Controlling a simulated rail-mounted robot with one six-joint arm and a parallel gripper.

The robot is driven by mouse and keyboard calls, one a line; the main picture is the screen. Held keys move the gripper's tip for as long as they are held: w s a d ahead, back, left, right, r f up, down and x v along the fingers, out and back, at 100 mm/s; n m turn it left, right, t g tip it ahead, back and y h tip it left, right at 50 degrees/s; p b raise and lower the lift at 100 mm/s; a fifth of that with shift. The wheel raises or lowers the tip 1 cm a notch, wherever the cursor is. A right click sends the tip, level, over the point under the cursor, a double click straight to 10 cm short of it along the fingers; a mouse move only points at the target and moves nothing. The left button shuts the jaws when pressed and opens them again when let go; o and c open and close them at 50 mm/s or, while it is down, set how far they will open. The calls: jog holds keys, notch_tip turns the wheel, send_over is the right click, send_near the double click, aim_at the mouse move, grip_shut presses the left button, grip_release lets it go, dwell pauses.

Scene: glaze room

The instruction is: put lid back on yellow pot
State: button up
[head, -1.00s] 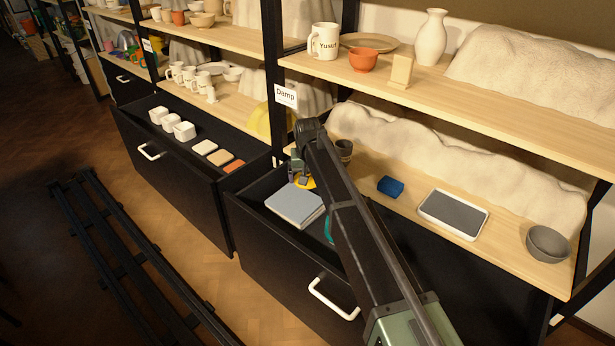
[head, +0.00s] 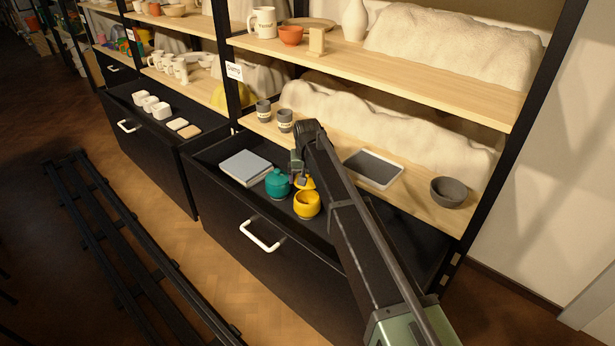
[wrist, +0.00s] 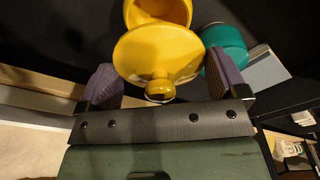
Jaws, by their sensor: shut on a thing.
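The yellow pot (head: 306,206) stands open-topped in the pulled-out drawer, next to a teal lidded pot (head: 278,184). My gripper (head: 299,177) is shut on the yellow lid (head: 305,183), just behind and above the yellow pot in the head view. My arm hides part of this area. In the wrist view the lid (wrist: 158,55) lies between the purple finger pads, its knob towards the gripper's body. The open yellow pot (wrist: 160,8) shows past the lid at the top, partly covered by it. The lid looks apart from the pot's rim, though the gap is hard to judge.
A grey-blue slab (head: 245,167) lies left of the teal pot (wrist: 225,45) in the drawer (head: 215,182). The shelf above holds dark cups (head: 285,120), a grey-topped tray (head: 373,168) and a dark bowl (head: 449,191). The drawer's front wall stands near the pots.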

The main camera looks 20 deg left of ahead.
jog(key=shift+f+b, duration=2.45)
jog(key=shift+f, duration=0.3)
jog(key=shift+f, duration=0.15)
jog(key=o, duration=0.6)
notch_tip(320, 180, up, 7)
jog(key=p, duration=0.7)
jog(key=shift+c, duration=0.5)
grip_shut()
